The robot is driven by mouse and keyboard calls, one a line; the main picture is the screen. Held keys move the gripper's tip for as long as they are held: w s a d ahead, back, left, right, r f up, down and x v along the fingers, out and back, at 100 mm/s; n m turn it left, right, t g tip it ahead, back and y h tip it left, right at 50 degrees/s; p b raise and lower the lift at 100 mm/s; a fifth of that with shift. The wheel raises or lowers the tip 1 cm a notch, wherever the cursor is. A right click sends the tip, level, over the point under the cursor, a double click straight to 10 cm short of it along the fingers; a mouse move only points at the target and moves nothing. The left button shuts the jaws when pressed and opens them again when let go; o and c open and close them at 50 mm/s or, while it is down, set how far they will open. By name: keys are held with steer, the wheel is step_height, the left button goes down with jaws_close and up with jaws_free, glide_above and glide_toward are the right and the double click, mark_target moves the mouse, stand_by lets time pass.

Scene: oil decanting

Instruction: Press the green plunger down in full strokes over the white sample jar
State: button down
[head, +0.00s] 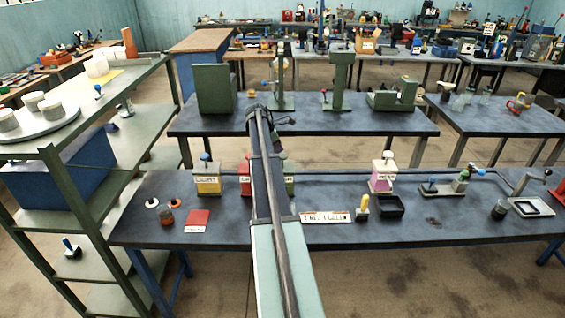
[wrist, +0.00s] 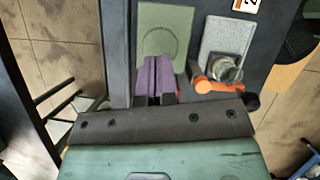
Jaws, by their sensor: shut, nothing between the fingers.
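In the wrist view my gripper (wrist: 157,64) has its two purple fingers together, with nothing between them. Its fingertips overlap a flat green square with a faint round outline (wrist: 165,28); whether they touch it I cannot tell. In the head view my arm crosses the front table and hides my gripper. Part of a green container (head: 290,185) shows just right of the arm, beside a red container (head: 244,184). I cannot make out the green plunger or identify the white sample jar.
On the front table (head: 335,225) stand a yellow container (head: 207,184), a pink-and-white pump (head: 382,177) and a black tray (head: 388,206). Green fixtures (head: 341,80) stand on the table behind.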

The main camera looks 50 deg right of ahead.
steer(key=shift+s+d+f, duration=0.2)
steer(key=shift+f, duration=0.4)
